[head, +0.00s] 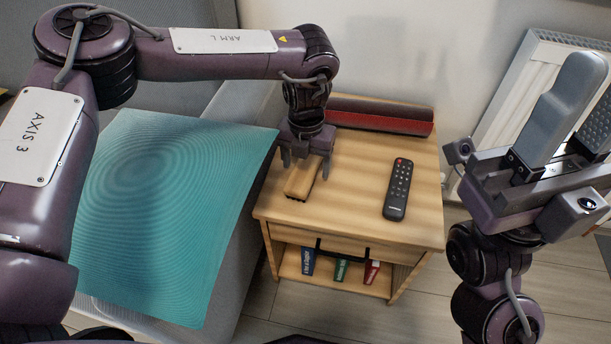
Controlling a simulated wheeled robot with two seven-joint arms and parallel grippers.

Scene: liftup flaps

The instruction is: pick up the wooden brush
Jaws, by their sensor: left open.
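The wooden brush (302,180) lies on the left part of the wooden side table's top (340,205). My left gripper (306,163) is open and points down over the brush's far end. Its fingers show on either side of the brush; I cannot tell whether they touch it. The far end of the brush is hidden under the gripper. My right gripper (575,110) is raised at the right, pointing up, with its two wide fingers apart and nothing seen between them.
A black remote (398,190) lies right of the brush. A dark and red long object (385,116) lies along the table's back edge. Several books (341,268) stand on the lower shelf. A teal cloth (165,200) covers the seat at left. A white radiator (515,100) stands behind right.

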